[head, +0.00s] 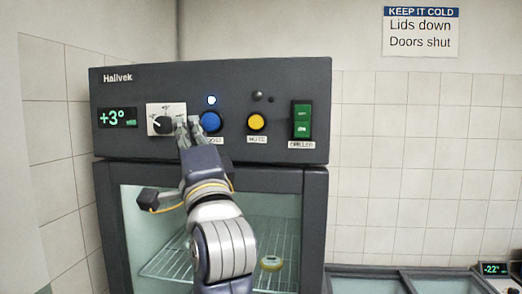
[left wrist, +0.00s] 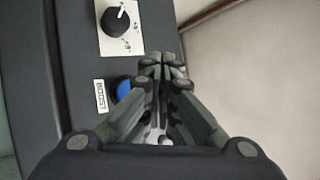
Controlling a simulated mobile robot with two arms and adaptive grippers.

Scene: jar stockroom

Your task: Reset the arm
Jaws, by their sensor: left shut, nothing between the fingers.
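My left arm reaches up from the bottom of the head view. Its gripper (head: 188,122) is in front of the chiller's control panel (head: 228,78), between the black dial (head: 162,124) and the blue button (head: 211,122). In the left wrist view the gripper (left wrist: 161,62) is shut and empty, its fingertips together. There the fingers partly cover the blue button (left wrist: 124,88), and the dial (left wrist: 116,22) shows above. I cannot tell whether the fingertips touch the panel. A light above the blue button glows blue-white. My right gripper is not in view.
The panel also has a +3° display (head: 117,117), a yellow button (head: 257,122) and a green switch (head: 302,121). A chest freezer (head: 365,284) stands at the lower right.

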